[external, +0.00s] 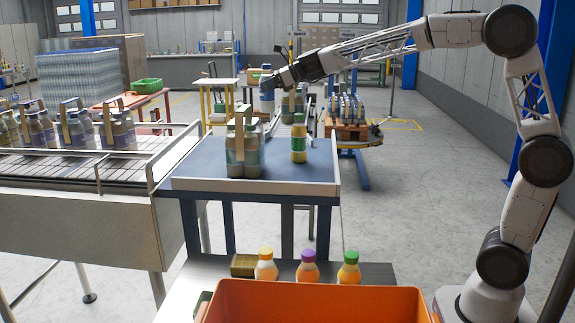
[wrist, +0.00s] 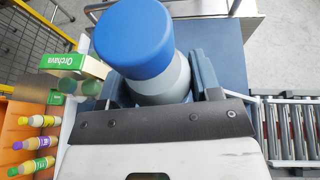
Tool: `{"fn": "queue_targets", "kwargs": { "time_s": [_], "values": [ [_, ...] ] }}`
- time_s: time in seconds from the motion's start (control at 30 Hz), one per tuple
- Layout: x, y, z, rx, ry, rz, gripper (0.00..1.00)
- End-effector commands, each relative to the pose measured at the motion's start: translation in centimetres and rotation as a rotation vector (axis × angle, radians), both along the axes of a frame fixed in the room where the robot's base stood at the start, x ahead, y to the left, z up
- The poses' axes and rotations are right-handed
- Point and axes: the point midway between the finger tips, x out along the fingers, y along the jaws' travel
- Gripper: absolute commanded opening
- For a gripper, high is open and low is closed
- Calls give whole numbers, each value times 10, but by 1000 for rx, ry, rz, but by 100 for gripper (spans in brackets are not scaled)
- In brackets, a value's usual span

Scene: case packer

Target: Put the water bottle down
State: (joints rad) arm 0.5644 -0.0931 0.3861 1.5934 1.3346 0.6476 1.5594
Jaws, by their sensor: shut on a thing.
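The water bottle (external: 267,101) has a blue cap and a pale body, and is at the far end of the blue-topped table in the external view. My gripper (external: 267,82) is shut around its upper part. In the wrist view, the bottle's blue cap (wrist: 138,38) and grey neck stand between my two fingers (wrist: 160,88). The bottle looks close to upright. Its lower end is partly hidden, so I cannot tell whether it touches the surface.
A conveyor (external: 60,165) with packs runs at left. An orange crate (external: 320,303) is in front. Blue tabletop between the items is clear.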

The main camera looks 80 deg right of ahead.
Motion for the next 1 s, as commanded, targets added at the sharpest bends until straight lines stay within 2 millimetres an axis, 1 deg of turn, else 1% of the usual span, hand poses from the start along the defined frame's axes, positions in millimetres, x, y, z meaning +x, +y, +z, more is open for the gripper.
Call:
{"fn": "queue_targets", "kwargs": {
  "time_s": [0.03,0.07,0.3,0.4,0.53,0.87,1.0],
  "values": [
    [2,-9,-3,1,1,-9,26],
    [3,-14,-4,0,1,-13,26],
    [3,-13,-41,2,2,-12,26],
    [3,-12,-50,1,1,-11,26],
    [3,-12,-54,0,0,-12,26],
    [3,-12,-55,0,1,-11,26],
    [3,-12,-64,1,2,-11,26]
  ]
}}
